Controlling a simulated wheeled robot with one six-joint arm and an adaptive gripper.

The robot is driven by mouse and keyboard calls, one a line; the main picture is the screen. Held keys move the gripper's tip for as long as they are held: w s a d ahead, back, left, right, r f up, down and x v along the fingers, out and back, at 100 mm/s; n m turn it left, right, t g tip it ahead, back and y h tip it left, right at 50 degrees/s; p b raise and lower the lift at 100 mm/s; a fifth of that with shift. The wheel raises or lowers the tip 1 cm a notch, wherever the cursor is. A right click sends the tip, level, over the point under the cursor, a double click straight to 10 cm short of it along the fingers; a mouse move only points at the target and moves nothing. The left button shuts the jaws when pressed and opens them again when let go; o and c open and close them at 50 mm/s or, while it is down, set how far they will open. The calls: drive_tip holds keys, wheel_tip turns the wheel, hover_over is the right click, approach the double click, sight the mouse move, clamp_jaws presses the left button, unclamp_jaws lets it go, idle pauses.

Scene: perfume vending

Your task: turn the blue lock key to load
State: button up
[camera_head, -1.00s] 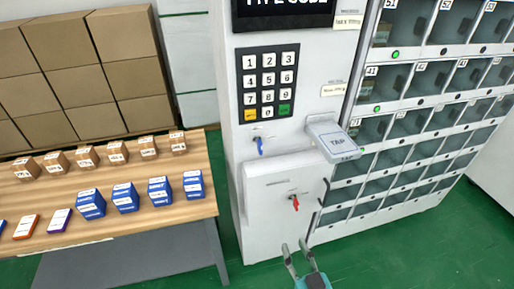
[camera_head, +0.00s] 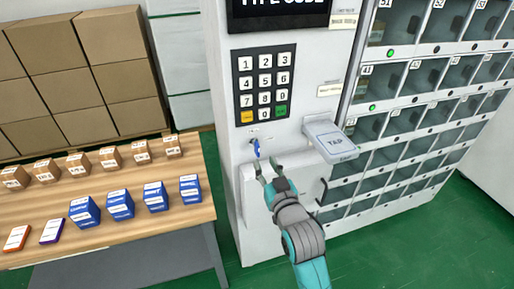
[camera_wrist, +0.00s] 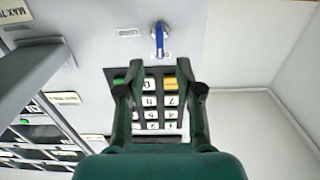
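The blue lock key (camera_head: 257,148) sits in its lock on the white front panel of the machine, below the keypad (camera_head: 266,84). It hangs roughly vertical. In the wrist view the blue key (camera_wrist: 160,40) shows beyond my fingertips, near the top centre, with a small label plate beside it. My gripper (camera_head: 265,168) is just below the key in the head view, fingers spread and empty. In the wrist view my gripper (camera_wrist: 158,90) has its two fingers apart, with the keypad (camera_wrist: 152,108) seen between them. The fingers appear apart from the key.
The TAP reader (camera_head: 331,140) juts out right of the key. A grid of lockers (camera_head: 425,110) stands to the right. A wooden table (camera_head: 110,232) with small boxes is at left, stacked cartons (camera_head: 80,75) behind.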

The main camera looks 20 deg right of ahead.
sight(259, 151)
drive_tip(key=w, duration=0.8)
drive_tip(key=shift+c, duration=0.2)
clamp_jaws()
